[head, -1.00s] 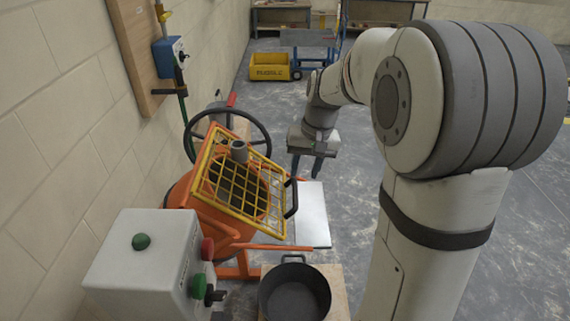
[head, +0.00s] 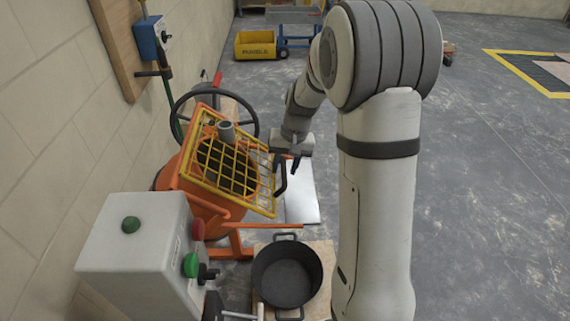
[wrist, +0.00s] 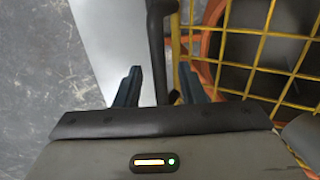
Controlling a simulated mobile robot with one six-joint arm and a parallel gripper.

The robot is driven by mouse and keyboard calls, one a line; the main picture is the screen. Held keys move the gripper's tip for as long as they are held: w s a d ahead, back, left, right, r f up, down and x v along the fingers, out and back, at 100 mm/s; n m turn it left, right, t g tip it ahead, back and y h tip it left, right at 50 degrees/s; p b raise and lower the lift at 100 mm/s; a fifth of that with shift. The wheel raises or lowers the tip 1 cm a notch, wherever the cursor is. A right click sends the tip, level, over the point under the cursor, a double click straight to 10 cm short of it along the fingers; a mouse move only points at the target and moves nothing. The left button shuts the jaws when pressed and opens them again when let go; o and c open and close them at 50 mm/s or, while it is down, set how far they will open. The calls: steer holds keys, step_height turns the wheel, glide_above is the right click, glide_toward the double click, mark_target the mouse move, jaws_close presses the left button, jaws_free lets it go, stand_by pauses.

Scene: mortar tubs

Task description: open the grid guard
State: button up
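The yellow grid guard (head: 222,166) lies tilted and closed over the mouth of the orange mixer drum (head: 170,174). Its black handle (head: 281,177) is on the guard's right edge. My gripper (head: 289,165) is at the upper end of this handle, pointing down. In the wrist view the black handle (wrist: 157,45) runs between my two spread blue fingers, with a gap to the left finger and the right finger close beside it. The yellow grid (wrist: 262,48) is just right of the fingers. Whether the fingertips reach to the handle's depth is hard to tell.
A white control box (head: 145,255) with green and red buttons stands front left. A black pot (head: 288,274) sits below the mixer. A black handwheel (head: 214,98) is behind the guard.

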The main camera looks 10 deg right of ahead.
jaws_close()
stand_by(0.3)
stand_by(0.3)
